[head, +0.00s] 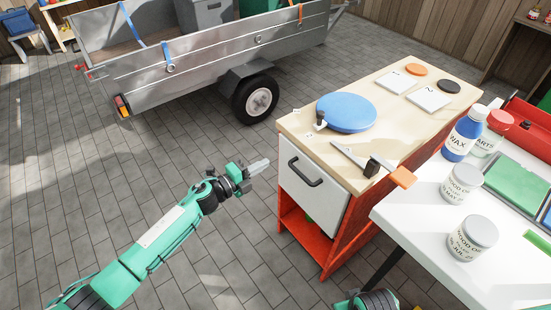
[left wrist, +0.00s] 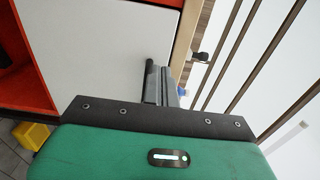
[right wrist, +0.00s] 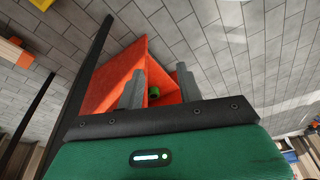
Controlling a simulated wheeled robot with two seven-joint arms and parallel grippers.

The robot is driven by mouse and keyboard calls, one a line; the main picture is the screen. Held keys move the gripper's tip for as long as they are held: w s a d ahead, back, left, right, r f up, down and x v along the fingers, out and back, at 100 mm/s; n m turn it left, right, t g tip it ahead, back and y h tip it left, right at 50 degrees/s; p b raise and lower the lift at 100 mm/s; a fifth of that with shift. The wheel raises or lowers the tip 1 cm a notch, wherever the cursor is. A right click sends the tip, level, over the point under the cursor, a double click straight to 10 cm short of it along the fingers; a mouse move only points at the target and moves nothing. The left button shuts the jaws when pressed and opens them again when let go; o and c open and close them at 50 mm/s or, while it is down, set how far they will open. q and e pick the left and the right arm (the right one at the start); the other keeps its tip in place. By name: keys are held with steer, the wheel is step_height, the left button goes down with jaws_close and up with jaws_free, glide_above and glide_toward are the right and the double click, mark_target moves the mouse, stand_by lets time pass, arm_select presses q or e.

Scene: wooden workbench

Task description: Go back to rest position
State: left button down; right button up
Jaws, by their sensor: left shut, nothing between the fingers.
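My left gripper (head: 258,167) is shut and empty, in the air left of the workbench's white drawer front (head: 312,190). It is apart from the black handle (head: 305,172). In the left wrist view the shut fingers (left wrist: 166,87) show in front of the white drawer front (left wrist: 105,45), beside the handle. Of my right arm only a green part shows at the bottom edge of the head view. In the right wrist view my right gripper (right wrist: 160,90) has its fingers apart with nothing between them, pointing toward the red lower part of the bench (right wrist: 125,70).
The wooden bench top (head: 395,135) holds a blue disc (head: 346,112), white cards and small tools. A white table (head: 425,215) with jars and bottles stands at the right. A grey trailer (head: 205,60) stands behind. The paved floor (head: 90,190) is clear at the left.

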arm_select(q)
steer(key=v, duration=0.5)
steer(key=shift+s+a+f, duration=0.1)
steer(key=shift+f, duration=0.05)
